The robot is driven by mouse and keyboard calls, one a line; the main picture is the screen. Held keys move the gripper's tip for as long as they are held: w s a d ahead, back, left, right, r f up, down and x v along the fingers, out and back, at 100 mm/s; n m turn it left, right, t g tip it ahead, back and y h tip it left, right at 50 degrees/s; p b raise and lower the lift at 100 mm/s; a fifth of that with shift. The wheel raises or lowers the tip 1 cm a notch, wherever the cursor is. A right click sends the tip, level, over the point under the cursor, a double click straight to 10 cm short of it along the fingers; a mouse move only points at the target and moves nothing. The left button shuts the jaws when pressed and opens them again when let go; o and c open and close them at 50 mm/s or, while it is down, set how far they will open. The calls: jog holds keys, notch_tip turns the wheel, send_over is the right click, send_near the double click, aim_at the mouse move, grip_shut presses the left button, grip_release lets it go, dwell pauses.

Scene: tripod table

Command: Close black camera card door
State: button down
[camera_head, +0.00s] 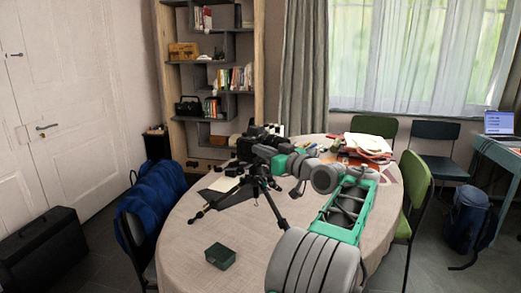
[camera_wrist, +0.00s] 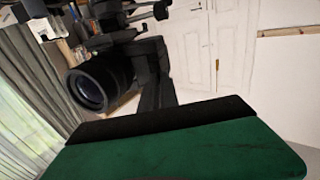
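The black camera (camera_head: 256,138) stands on a black tripod (camera_head: 258,188) on the round table (camera_head: 185,235). In the wrist view the camera's round lens (camera_wrist: 88,88) faces the lower left, with dark camera and mount parts above and to its right. I cannot make out the card door in either view. My gripper (camera_head: 274,160) is at the right side of the camera, where its tip overlaps the camera in the head view. I cannot tell whether they touch. A green slab with a black edge, apparently part of my gripper (camera_wrist: 180,122), fills the bottom of the wrist view; no finger gap shows.
A small green box (camera_head: 220,256) lies at the table's front. Papers and a red item (camera_head: 368,145) lie at the back right. A blue-covered chair (camera_head: 155,200) and green chairs (camera_head: 415,182) surround the table. The front left tabletop is mostly clear.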

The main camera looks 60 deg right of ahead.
jog(key=shift+s+d+f, duration=0.1)
jog(key=shift+d, duration=0.05)
jog(key=c, duration=1.6)
grip_release()
jog(key=shift+d+f, duration=0.1)
jog(key=shift+c, duration=0.2)
jog(key=v, duration=0.7)
jog(key=shift+s+a, duration=0.2)
jog(key=shift+s, duration=0.1)
